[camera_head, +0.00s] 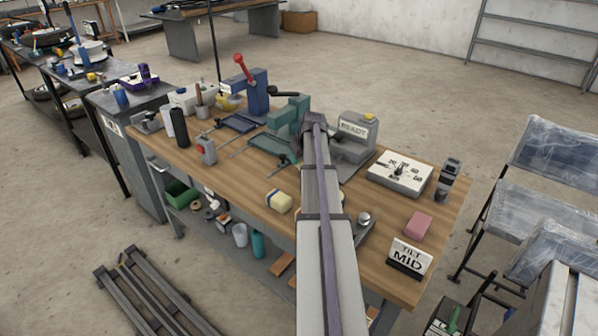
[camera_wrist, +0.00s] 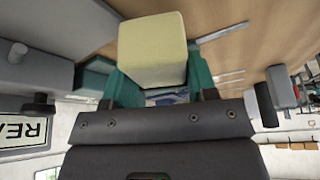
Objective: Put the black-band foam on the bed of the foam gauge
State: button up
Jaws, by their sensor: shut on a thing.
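My gripper (camera_wrist: 155,72) is shut on a pale yellow foam block (camera_wrist: 152,48), which sits between its teal fingers in the wrist view. No black band shows on the faces I can see. In the head view my arm reaches over the bench, and its wrist hides the held foam. A grey machine with a READY sign (camera_head: 355,128) and a yellow top button, apparently the foam gauge, stands just right of my wrist. Its sign also shows upside down at the left of the wrist view (camera_wrist: 22,132). My arm hides part of its bed.
A blue-banded yellow foam (camera_head: 279,202) and a pink block (camera_head: 418,225) lie on the wooden bench (camera_head: 245,185). A teal fixture (camera_head: 286,118) and a blue press (camera_head: 252,92) stand left of my wrist. A dial box (camera_head: 399,172) and a TILT MID sign (camera_head: 408,258) are at right.

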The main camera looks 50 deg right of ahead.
notch_tip(320, 180, down, 4)
jog(key=b, duration=0.4)
jog(key=shift+r+p, duration=0.3)
jog(key=shift+f, duration=0.25)
jog(key=o, duration=0.9)
jog(key=shift+r, duration=0.1)
jog(key=p+v, duration=1.1)
jog(key=v, duration=0.1)
jog(key=shift+r, duration=0.2)
jog(key=shift+w, duration=0.1)
